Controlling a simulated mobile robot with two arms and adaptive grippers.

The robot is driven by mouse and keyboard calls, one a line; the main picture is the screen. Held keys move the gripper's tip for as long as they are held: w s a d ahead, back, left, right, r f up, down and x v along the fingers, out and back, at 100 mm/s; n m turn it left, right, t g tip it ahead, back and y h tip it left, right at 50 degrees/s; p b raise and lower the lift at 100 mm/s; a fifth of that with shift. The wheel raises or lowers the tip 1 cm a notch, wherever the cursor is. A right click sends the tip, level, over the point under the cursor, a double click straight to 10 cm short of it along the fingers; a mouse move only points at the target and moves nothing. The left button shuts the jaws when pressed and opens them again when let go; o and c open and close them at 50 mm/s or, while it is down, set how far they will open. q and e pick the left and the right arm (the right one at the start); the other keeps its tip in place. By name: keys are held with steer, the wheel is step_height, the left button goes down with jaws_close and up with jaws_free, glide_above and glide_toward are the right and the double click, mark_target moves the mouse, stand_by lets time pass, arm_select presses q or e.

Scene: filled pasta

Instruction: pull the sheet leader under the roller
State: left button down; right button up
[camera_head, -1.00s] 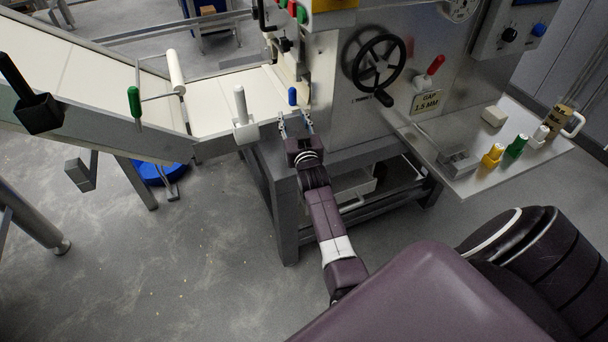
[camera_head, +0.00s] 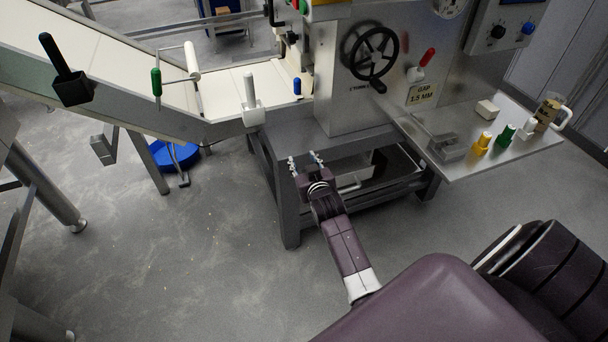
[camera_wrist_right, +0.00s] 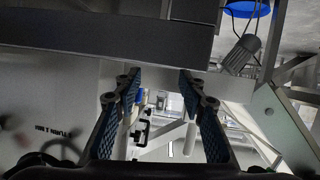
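A pale sheet (camera_head: 226,80) lies on the machine's infeed bed; I cannot clearly tell its leader edge. A blue upright peg (camera_head: 297,86) stands at its right end, by the machine. A white roller (camera_head: 193,60) on a thin frame with a green handle (camera_head: 156,83) sits across the belt at left. My right gripper (camera_head: 306,159) is below and in front of the bed edge, apart from the peg, open and empty. The right wrist view shows its two blue-padded fingers (camera_wrist_right: 158,82) spread with nothing between them. My left gripper is not in view.
The steel machine carries a black handwheel (camera_head: 368,52) and a red lever (camera_head: 428,58). A white handle (camera_head: 250,90) stands on the bed's front edge, and a black handle (camera_head: 55,55) on the conveyor side. A side shelf (camera_head: 510,155) holds small coloured items.

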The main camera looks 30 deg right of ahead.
steer(key=shift+s+a+f+g+y, duration=0.15)
steer(key=shift+a+f, duration=0.05)
steer(key=shift+f, duration=0.4)
steer(key=shift+s+a+f+g+y, duration=0.1)
steer(key=shift+a+f+g+y, duration=0.1)
steer(key=shift+f, duration=0.4)
steer(key=shift+c, duration=0.4)
